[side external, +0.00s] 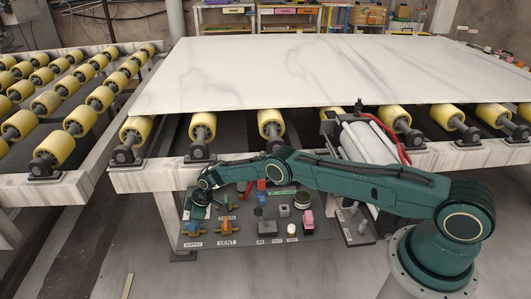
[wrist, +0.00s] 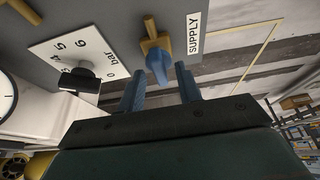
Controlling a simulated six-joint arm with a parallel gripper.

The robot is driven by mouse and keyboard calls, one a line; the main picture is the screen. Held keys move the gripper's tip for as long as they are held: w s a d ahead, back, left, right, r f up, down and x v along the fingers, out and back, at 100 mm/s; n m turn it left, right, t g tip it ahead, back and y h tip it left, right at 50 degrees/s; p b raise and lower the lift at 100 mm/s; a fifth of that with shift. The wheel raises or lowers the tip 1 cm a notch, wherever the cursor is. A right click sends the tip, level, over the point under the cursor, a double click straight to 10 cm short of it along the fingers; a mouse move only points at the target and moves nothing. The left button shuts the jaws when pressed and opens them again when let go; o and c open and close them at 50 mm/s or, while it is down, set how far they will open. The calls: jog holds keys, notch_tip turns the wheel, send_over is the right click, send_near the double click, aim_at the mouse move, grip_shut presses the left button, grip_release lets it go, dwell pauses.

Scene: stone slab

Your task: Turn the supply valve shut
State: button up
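The supply valve shows in the wrist view as a brass body (wrist: 152,42) with a blue handle (wrist: 158,66), beside the white SUPPLY label (wrist: 194,33). My gripper (wrist: 158,78) is open, its two blue-grey fingers apart. The blue handle appears between the fingertips in the picture; I cannot tell whether either finger touches it. In the side view my gripper (side external: 198,212) hangs at the left end of the dark panel (side external: 270,241), above the SUPPLY label (side external: 192,245). The gripper and wrist partly hide the valve there.
A vent valve (side external: 227,225) stands close to the right of the supply valve. Further right are a pink block (side external: 307,218) and several small controls. The wrist view shows a black knob (wrist: 80,80) on a bar scale. The stone slab (side external: 300,72) lies on rollers behind.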

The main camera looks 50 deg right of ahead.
jog(key=shift+f, duration=0.15)
grip_shut()
jog(key=shift+a+n, duration=0.1)
jog(key=shift+n, duration=0.7)
dwell(0.4)
grip_release()
jog(key=shift+d+r, duration=0.2)
jog(key=shift+r, duration=0.15)
